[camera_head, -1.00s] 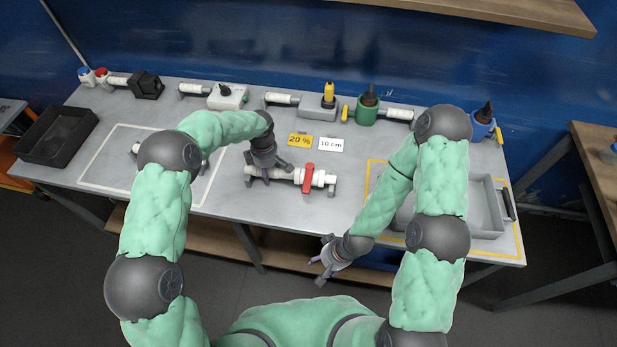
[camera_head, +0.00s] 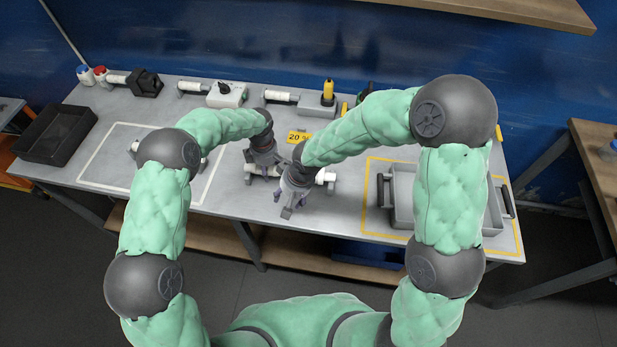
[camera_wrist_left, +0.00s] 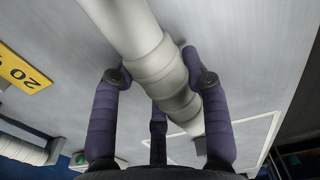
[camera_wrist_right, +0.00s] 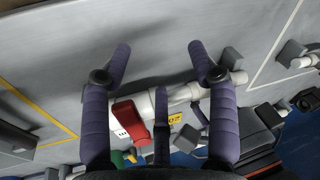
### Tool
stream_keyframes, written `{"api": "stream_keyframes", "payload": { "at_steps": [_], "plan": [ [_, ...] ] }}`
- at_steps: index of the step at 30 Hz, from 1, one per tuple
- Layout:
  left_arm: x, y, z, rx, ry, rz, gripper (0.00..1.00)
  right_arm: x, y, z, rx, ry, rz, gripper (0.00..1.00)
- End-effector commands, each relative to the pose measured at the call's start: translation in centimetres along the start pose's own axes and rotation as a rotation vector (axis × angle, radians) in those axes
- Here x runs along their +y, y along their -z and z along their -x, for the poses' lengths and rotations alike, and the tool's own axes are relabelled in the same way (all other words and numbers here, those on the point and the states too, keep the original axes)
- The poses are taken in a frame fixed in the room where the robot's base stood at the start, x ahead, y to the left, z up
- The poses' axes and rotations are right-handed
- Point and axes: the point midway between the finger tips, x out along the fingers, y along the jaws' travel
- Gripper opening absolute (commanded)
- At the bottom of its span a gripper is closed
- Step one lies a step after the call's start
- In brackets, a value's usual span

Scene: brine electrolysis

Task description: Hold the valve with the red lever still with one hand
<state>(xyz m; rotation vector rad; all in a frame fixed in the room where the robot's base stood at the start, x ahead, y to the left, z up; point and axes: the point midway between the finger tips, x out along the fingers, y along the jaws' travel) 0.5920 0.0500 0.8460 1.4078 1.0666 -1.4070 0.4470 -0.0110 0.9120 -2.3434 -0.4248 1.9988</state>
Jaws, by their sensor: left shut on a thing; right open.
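The valve is a white pipe piece (camera_head: 325,177) lying near the front edge of the grey table, and its red lever is hidden behind my right gripper in the head view. My left gripper (camera_head: 263,170) is shut on the left part of the valve. In the left wrist view its purple fingers flank the white pipe (camera_wrist_left: 150,50). My right gripper (camera_head: 288,203) is open and empty, above and in front of the valve's right part. The red lever (camera_wrist_right: 131,120) and white valve body (camera_wrist_right: 185,95) show beyond its fingers in the right wrist view.
A grey tray (camera_head: 402,215) stands in the yellow-outlined area at right. A black bin (camera_head: 52,135) stands at far left beside a white-outlined area. Several pipe fittings line the back edge, and a yellow label (camera_head: 299,137) lies behind the valve.

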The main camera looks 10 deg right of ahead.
Motion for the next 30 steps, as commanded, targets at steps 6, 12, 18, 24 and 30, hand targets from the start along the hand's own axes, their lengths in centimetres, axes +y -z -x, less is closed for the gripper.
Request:
{"api": "stream_keyframes", "payload": {
  "at_steps": [6,12,18,24,30],
  "plan": [
    [-0.1,0.0,-0.1,0.0,0.002,0.0,0.01,1.9,3.5,5.8,-0.046,-0.117,-0.191,0.59],
    [-0.1,0.0,-0.1,0.0,0.003,0.0,0.01,3.0,4.8,11.0,-0.092,-0.194,-0.345,0.59],
    [-0.1,0.0,-0.1,0.0,0.003,0.0,0.01,3.4,5.1,14.0,-0.12,-0.23,-0.428,0.59],
    [-0.1,0.0,-0.1,0.0,0.003,0.0,0.01,3.7,4.8,13.6,-0.13,-0.24,-0.446,0.59],
    [-0.1,0.0,-0.1,0.0,0.003,0.0,0.01,4.3,4.2,10.5,-0.132,-0.24,-0.443,0.59]
  ]
}}
